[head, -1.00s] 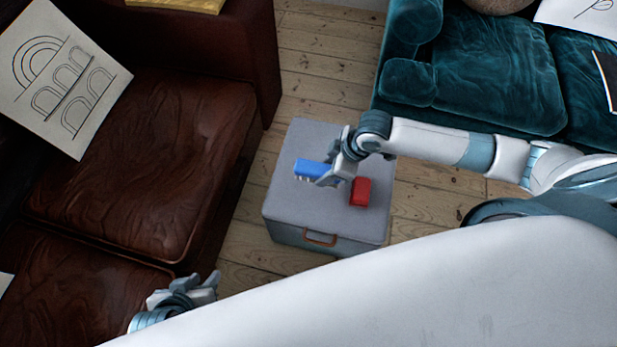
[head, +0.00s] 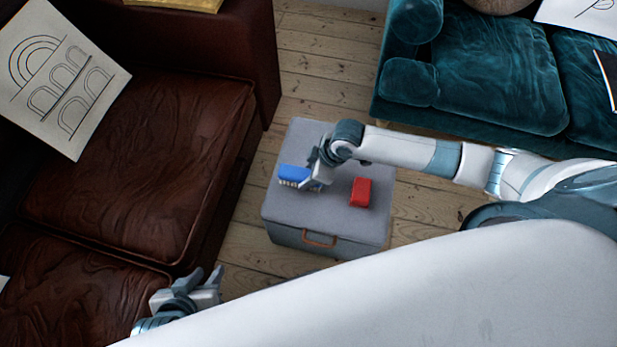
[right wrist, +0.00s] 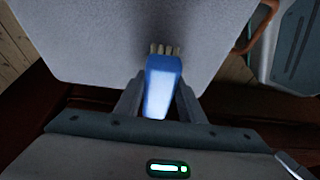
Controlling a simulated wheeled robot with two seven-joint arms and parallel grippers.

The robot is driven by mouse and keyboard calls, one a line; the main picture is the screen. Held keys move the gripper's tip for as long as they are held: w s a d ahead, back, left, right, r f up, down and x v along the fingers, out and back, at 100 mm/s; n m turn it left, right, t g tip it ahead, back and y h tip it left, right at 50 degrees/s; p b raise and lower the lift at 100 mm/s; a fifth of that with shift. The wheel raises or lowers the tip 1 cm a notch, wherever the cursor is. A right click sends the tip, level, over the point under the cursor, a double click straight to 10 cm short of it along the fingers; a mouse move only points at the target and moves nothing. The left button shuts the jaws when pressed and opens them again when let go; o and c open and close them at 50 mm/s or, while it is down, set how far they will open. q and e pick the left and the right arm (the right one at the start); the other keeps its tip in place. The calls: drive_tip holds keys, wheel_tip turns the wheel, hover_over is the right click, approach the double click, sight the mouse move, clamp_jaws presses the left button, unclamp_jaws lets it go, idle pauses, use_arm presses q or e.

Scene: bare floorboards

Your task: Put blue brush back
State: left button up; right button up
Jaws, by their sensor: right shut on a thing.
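The blue brush (head: 292,174) with pale bristles is in my right gripper (head: 318,176), over the left part of a grey box top (head: 310,215). In the right wrist view the brush (right wrist: 162,85) sits between the two fingers (right wrist: 158,100), bristles pointing away from the palm. I cannot tell whether the brush touches the box top. A red block-like object (head: 361,192) lies on the box to the right of the brush. My left gripper (head: 207,277) is at the lower left, fingers apart and empty, near the brown sofa.
A brown leather sofa (head: 150,160) with a drawing sheet stands on the left. A teal sofa (head: 500,75) is at the upper right. The grey box has a brown handle (head: 320,238) on its front. Bare floorboards (head: 325,55) lie between the sofas.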

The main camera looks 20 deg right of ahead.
drive_tip(key=shift+f, duration=0.75)
use_arm(q)
drive_tip(key=shift+d+r, duration=0.15)
drive_tip(key=shift+d, duration=0.25)
drive_tip(key=shift+w+a, duration=0.15)
drive_tip(key=shift+w, duration=0.05)
use_arm(e)
drive_tip(key=o, duration=1)
drive_tip(key=shift+f, duration=0.1)
drive_tip(key=shift+s+d+r, duration=0.1)
drive_tip(key=shift+d+r, duration=0.05)
drive_tip(key=shift+r, duration=0.4)
drive_tip(key=p+v, duration=0.2)
drive_tip(key=v, duration=0.8)
use_arm(q)
drive_tip(key=s+a, duration=0.1)
drive_tip(key=s+a+f+g+y, duration=0.1)
drive_tip(key=a, duration=0.1)
use_arm(e)
drive_tip(key=shift+s+d+r, duration=0.2)
drive_tip(key=shift+r, duration=0.3)
